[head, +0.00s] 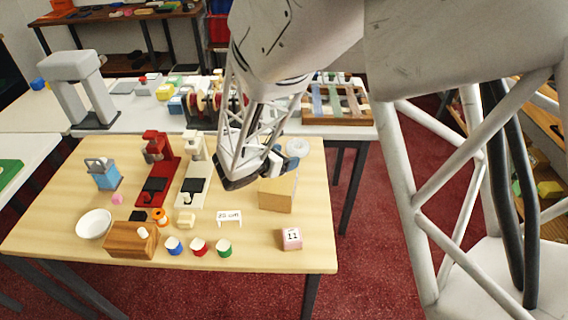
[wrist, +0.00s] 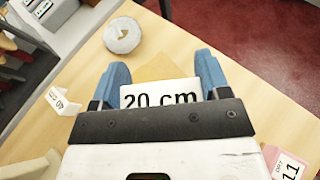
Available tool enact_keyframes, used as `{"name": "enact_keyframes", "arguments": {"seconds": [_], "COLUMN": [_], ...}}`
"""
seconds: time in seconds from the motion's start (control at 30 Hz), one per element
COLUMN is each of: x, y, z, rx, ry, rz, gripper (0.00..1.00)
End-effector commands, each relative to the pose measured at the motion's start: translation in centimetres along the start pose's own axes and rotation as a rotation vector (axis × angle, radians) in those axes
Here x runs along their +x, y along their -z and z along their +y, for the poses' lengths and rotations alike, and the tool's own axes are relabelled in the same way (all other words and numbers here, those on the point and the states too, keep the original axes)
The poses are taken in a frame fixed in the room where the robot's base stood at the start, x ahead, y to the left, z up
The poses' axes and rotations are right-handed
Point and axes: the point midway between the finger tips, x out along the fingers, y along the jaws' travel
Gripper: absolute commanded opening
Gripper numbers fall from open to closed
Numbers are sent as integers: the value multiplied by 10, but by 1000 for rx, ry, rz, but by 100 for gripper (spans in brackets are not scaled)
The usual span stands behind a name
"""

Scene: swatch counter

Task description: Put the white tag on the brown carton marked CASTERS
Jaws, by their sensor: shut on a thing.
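My gripper (wrist: 160,85) has blue fingers on both sides of a white tag (wrist: 160,93) printed "20 cm", and is shut on it. The tag's lower part is hidden by the gripper body. In the head view my gripper (head: 272,165) is over the table's right half, just above a light brown box-like block (head: 276,196). That block shows as a tan patch (wrist: 172,66) right behind the tag in the wrist view; I cannot tell whether they touch. No CASTERS marking is readable. A second white "cm" tag (head: 229,217) stands on the table to the left.
A pink block marked 11 (head: 291,239) is at the front right. A white ring (head: 297,147) lies behind my gripper. Red (head: 158,170) and white (head: 193,177) stands, a wooden block (head: 131,240), a bowl (head: 94,223) and several small spools occupy the left and front.

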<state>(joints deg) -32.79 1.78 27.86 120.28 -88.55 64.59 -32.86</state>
Motion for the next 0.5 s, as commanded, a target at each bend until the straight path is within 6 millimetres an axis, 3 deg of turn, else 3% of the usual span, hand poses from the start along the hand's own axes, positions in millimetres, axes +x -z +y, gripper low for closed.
{"name": "enact_keyframes", "arguments": {"seconds": [0.23,0.5], "x": [9,11], "y": [23,27], "z": [0,0], "rx": [-2,0], "ry": [1,0], "rz": [0,0], "gripper": [48,48]}}
